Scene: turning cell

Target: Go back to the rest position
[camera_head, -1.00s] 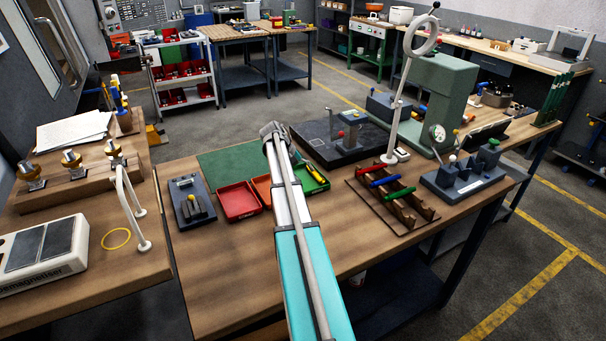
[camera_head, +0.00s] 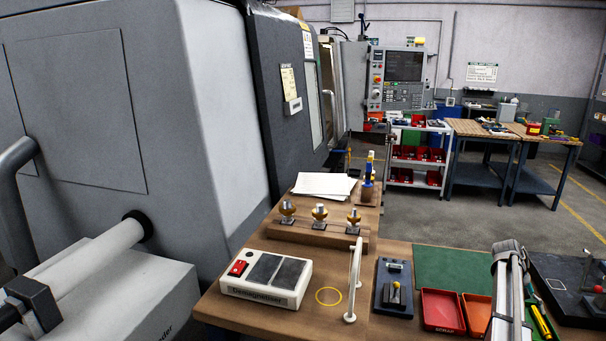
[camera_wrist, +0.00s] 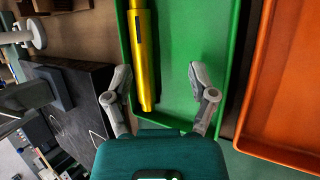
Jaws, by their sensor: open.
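My gripper (camera_wrist: 160,82) is open in the wrist view, with nothing between its two fingers. It is above the near end of a green tray (camera_wrist: 232,60). A yellow tool (camera_wrist: 142,60) lies in that tray, beside the left finger. In the head view my arm reaches over the workbench at the lower right, and the gripper itself is hidden behind my arm. The yellow tool (camera_head: 540,322) shows just right of my arm there.
An orange tray (camera_wrist: 285,90) is right of the green one; a dark plate (camera_wrist: 75,105) is left. In the head view, a red tray (camera_head: 442,311), a demagnetiser (camera_head: 266,277) and a white bent handle (camera_head: 354,280) stand left of my arm. A large grey machine (camera_head: 110,110) fills the left.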

